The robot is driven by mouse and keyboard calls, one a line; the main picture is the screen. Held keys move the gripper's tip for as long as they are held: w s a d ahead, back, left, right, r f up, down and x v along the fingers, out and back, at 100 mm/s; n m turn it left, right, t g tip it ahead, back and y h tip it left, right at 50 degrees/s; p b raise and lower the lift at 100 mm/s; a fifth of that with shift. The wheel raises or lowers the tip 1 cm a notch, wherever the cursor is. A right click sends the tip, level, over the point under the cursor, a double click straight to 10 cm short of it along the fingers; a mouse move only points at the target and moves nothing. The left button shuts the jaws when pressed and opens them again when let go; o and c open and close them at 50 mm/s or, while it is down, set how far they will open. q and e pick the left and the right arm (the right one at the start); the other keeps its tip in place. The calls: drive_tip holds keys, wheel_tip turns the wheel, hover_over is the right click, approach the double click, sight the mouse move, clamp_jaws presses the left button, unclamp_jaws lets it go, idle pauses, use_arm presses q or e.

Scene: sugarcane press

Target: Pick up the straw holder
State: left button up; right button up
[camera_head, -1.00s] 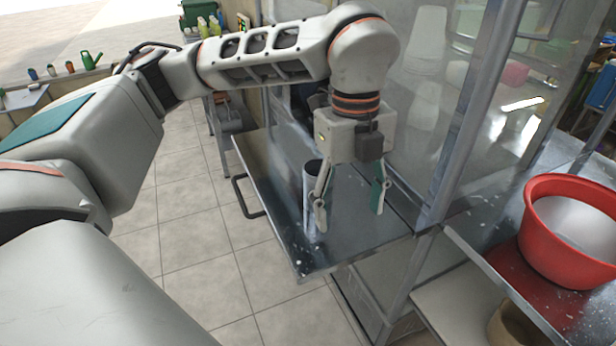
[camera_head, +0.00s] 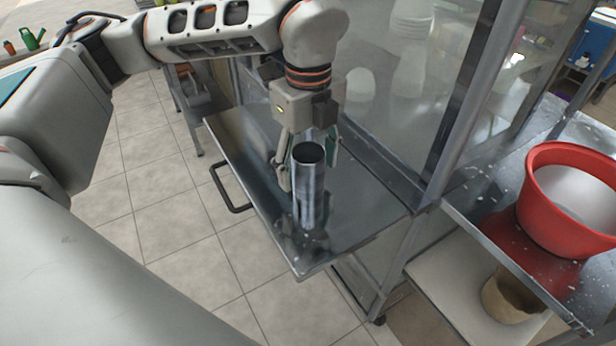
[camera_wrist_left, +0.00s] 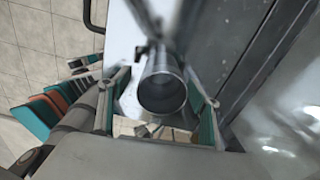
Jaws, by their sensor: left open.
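The straw holder (camera_head: 309,186) is a tall shiny metal cylinder with an open, dark top. It stands upright on the metal shelf (camera_head: 262,176) near its front corner. My left gripper (camera_head: 308,173) is open, its fingers pointing down behind the upper part of the holder in the head view. In the left wrist view the holder (camera_wrist_left: 161,88) shows its round mouth between the two spread green-padded fingers (camera_wrist_left: 158,112). I cannot tell whether either finger touches it. My right gripper is not in view.
A glass cabinet with a metal post (camera_head: 478,95) stands right beside the shelf. A red tub (camera_head: 570,205) is on the counter at the right, with a brown pot (camera_head: 508,297) below. A black handle (camera_head: 228,190) sticks out at the shelf's left. Tiled floor lies left.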

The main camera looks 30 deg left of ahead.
sight(309, 175)
use_arm(q)
wheel_tip(309, 175, down, 3)
drive_tip(key=shift+w+f, duration=0.15)
drive_tip(key=c, duration=1.5)
